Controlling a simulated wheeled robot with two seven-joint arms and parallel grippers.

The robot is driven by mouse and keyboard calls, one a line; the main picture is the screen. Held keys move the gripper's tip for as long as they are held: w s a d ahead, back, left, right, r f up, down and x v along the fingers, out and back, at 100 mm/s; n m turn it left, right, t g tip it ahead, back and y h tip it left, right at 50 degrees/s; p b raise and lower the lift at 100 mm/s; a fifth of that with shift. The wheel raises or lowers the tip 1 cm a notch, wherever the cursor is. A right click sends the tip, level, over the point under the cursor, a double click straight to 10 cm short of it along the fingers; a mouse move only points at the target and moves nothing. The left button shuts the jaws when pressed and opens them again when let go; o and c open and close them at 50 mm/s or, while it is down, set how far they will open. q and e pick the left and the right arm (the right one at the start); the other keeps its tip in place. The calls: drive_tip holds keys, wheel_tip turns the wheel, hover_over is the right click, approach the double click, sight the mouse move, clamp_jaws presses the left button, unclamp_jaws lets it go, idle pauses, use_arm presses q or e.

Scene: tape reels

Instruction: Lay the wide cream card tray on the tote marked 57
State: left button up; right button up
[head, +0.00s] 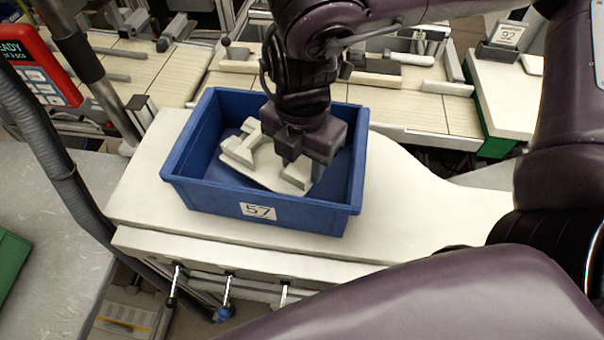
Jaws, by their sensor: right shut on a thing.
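The blue tote (205,197) marked 57 stands on a white table in the middle of the head view. Its label (257,211) is on the near wall. The wide cream card tray (265,172) is inside the tote's walls, tilted in the picture, with raised blocks at its ends. I cannot tell whether it touches the tote floor. My right gripper (300,168) reaches down into the tote from above and is shut on the tray. The gripper hides part of the tray and of the tote's far side. My left gripper is not in view.
The white table (150,190) has free room left and right of the tote. Levers (229,288) hang under its front edge. A red panel (38,65) and a grey post stand at the left. A sign marked 92 (508,34) stands at the back right.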

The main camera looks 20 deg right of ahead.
drive_tip(key=shift+f, duration=0.4)
wheel_tip(320, 180, down, 2)
drive_tip(key=shift+f, duration=0.25)
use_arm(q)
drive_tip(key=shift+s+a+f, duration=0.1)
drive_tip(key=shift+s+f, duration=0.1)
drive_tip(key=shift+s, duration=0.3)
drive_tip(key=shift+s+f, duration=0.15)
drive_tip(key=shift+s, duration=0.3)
use_arm(e)
drive_tip(key=shift+f, duration=0.35)
use_arm(q)
drive_tip(key=shift+b, duration=0.3)
use_arm(e)
drive_tip(key=shift+f, duration=0.1)
drive_tip(key=o, duration=1.1)
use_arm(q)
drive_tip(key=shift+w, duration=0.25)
